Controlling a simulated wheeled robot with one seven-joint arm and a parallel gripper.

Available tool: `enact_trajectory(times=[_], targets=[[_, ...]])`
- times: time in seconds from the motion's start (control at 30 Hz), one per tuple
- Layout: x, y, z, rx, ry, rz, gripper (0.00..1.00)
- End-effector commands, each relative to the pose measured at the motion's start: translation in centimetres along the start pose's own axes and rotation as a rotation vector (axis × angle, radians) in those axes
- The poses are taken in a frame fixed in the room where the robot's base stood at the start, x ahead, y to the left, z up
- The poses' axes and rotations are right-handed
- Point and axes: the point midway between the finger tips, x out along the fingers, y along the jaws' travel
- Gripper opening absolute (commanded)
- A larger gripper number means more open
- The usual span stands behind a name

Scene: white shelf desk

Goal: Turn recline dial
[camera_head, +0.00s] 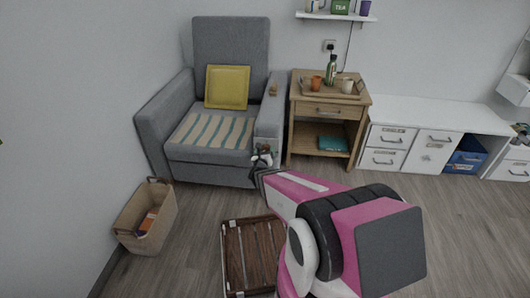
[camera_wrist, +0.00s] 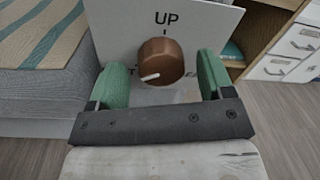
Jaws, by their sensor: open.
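The recline dial (camera_wrist: 160,62) is a round brown knob on a pale panel (camera_wrist: 112,28) marked "UP" above it. A white mark on the knob points to its lower left. The panel is on the side of the grey armchair (camera_head: 232,55), near the front of its right armrest. In the wrist view, my gripper (camera_wrist: 160,84) is open, with one green finger on each side of the dial. Gaps show between the fingers and the dial, and I cannot tell the depth between them.
A wooden side table (camera_head: 318,109) with a tray (camera_head: 318,95) of cups and a bottle stands right of the chair. A slatted wooden stool (camera_head: 240,255) is below my arm. A basket (camera_head: 135,238) sits at left. White cabinets (camera_head: 440,115) line the right wall.

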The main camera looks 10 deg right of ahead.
Motion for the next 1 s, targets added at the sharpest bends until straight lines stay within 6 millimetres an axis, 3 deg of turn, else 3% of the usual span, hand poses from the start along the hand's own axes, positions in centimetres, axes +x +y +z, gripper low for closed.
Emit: enact_trajectory(times=[0.33,0.4,0.5,1.0], targets=[[0.35,-0.01,0.02,0.0,0.0,0.0,0.74],[0.34,-0.01,0.02,0.0,0.0,0.0,0.52],[0.34,-0.02,0.03,0.0,0.0,0.0,0.25],[0.34,0.02,0.0,-0.105,-0.006,-0.003,0.25]])
